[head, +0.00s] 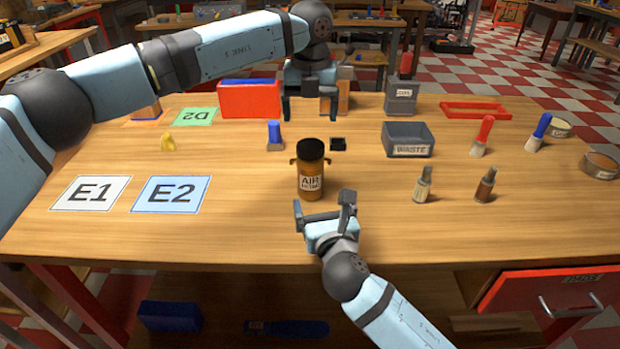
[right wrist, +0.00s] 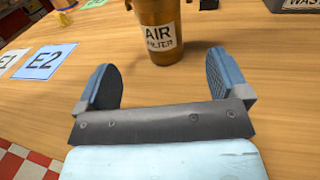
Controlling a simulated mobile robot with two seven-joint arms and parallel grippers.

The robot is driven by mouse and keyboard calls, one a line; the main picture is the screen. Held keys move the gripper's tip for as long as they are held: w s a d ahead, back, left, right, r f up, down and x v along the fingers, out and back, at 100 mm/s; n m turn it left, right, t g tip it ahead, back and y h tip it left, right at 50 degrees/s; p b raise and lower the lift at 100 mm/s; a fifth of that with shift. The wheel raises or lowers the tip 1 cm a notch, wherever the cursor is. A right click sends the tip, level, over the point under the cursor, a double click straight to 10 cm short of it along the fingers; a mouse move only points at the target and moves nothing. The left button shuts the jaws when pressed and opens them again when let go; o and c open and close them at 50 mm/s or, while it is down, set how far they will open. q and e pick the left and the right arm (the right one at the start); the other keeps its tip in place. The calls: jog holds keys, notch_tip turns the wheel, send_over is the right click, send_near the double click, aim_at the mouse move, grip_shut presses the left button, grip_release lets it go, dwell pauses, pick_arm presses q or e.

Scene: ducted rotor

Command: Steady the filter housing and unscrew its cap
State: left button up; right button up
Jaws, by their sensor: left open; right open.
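The filter housing (head: 311,183) is an amber upright cylinder labelled AIR FILTER, with small side stubs, standing on the table. Its dark cap (head: 311,149) sits on top. The housing also shows in the right wrist view (right wrist: 158,38), where its top and cap are cut off. My right gripper (head: 325,207) is open and empty just in front of the housing, apart from it; its two fingers show in the right wrist view (right wrist: 163,85). My left gripper (head: 311,112) is open, raised behind the housing, fingers pointing down, with nothing seen between them.
A red box (head: 249,101) is at the back. Mats E1 (head: 90,206) and E2 (head: 171,207) lie empty at left.

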aim_at(313, 179)
jog(key=x, duration=1)
jog(key=shift+w, duration=0.4)
